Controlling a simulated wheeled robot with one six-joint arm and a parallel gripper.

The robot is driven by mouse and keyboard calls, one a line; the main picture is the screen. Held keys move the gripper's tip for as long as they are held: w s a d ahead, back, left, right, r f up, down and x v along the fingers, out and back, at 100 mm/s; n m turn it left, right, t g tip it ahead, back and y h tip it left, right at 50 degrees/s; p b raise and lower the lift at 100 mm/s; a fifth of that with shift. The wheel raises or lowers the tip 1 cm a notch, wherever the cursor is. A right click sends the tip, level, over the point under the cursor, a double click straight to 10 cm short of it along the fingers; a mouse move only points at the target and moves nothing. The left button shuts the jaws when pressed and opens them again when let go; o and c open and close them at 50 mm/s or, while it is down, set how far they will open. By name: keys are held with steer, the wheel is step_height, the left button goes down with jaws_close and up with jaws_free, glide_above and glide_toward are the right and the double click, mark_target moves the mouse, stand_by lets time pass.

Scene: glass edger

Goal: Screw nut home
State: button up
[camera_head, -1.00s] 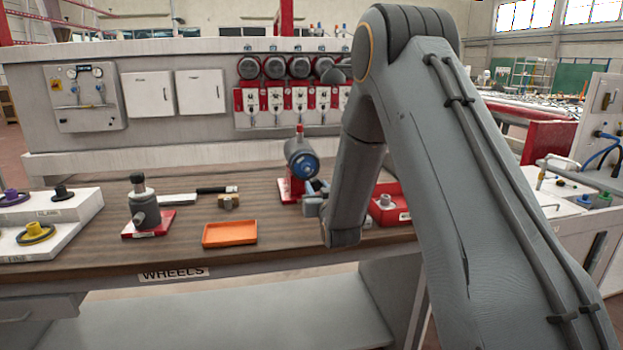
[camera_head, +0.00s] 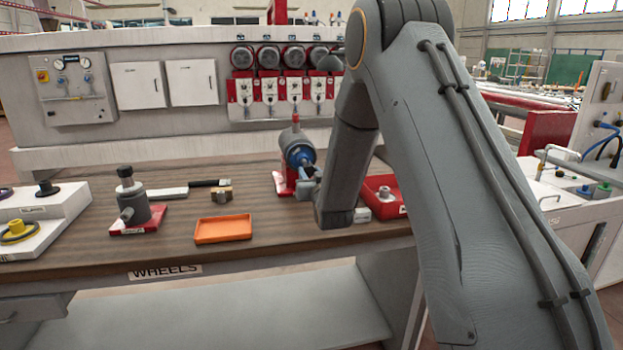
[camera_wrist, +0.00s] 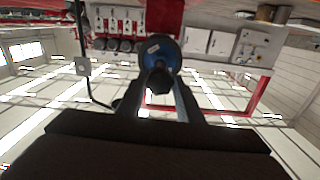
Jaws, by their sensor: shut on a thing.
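A spindle stand with a blue wheel (camera_head: 299,153) on a red base stands on the bench. In the wrist view the blue wheel (camera_wrist: 160,51) is straight ahead of my fingers. My gripper (camera_head: 308,184) is at the front of the wheel, low and to its right in the head view. In the wrist view my gripper (camera_wrist: 159,88) is shut on a dark nut (camera_wrist: 158,79), which lies right in front of the wheel's centre. The nut's thread and how far it sits on the spindle are hidden. In the head view the nut is too small to make out.
The wooden bench (camera_head: 270,235) is clear at the front.

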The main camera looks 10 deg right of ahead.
steer(key=shift+w+b, duration=0.9)
steer(key=shift+w, duration=1.05)
steer(key=shift+b, duration=0.45)
steer(key=shift+w+b, duration=0.75)
steer(key=shift+w, duration=0.65)
stand_by(0.4)
steer(key=m+b, duration=0.5)
steer(key=m, duration=2.2)
steer(key=shift+f+m+b, duration=0.1)
steer(key=shift+m+b, duration=0.2)
steer(key=shift+b, duration=0.1)
